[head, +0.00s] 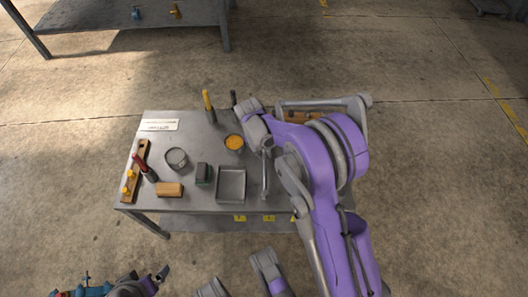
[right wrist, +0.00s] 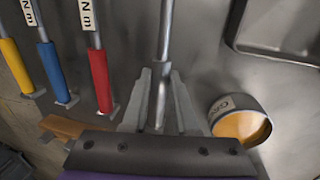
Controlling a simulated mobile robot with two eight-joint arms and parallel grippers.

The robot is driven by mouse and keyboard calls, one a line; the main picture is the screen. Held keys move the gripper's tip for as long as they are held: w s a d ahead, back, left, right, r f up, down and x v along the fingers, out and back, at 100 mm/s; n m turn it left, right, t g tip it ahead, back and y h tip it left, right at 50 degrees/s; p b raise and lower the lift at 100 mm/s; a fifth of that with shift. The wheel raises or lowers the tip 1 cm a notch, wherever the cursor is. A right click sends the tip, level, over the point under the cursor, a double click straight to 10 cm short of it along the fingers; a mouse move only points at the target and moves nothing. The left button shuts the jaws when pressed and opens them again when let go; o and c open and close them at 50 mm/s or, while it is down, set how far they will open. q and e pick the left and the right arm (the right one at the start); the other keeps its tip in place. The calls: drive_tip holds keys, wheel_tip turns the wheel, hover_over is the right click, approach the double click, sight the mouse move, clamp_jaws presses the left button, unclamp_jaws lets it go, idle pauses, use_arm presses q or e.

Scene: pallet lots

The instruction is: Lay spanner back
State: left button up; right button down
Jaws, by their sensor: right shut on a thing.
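My right gripper (right wrist: 160,100) is shut on the silver spanner (right wrist: 164,35), whose shaft runs straight out between the two fingers in the right wrist view. In the head view the spanner (head: 265,176) is a grey bar over the right half of the metal table (head: 210,135), just right of the square tray. My right arm hides part of the gripper there. I cannot tell whether the spanner touches the table top. At the bottom left of the head view, part of my left gripper (head: 155,280) shows, away from the table; its jaws are unclear.
Beside the right gripper are an open tin of orange grease (right wrist: 240,122) and labelled tools with red (right wrist: 100,80), blue (right wrist: 54,72) and yellow (right wrist: 15,66) handles. The square tray (head: 231,198), a wooden block (head: 169,189) and a wooden rack (head: 135,165) are on the table.

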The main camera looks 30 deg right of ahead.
drive_tip(key=shift+f, duration=0.2)
drive_tip(key=c, duration=0.6)
unclamp_jaws()
wheel_tip(320, 180, up, 11)
drive_tip(key=w+a+p, duration=0.1)
drive_tip(key=p, duration=0.1)
drive_tip(key=shift+a+f+p, duration=0.15)
drive_tip(key=shift+a+p, duration=0.15)
drive_tip(key=shift+a, duration=0.05)
drive_tip(key=shift+w, duration=0.1)
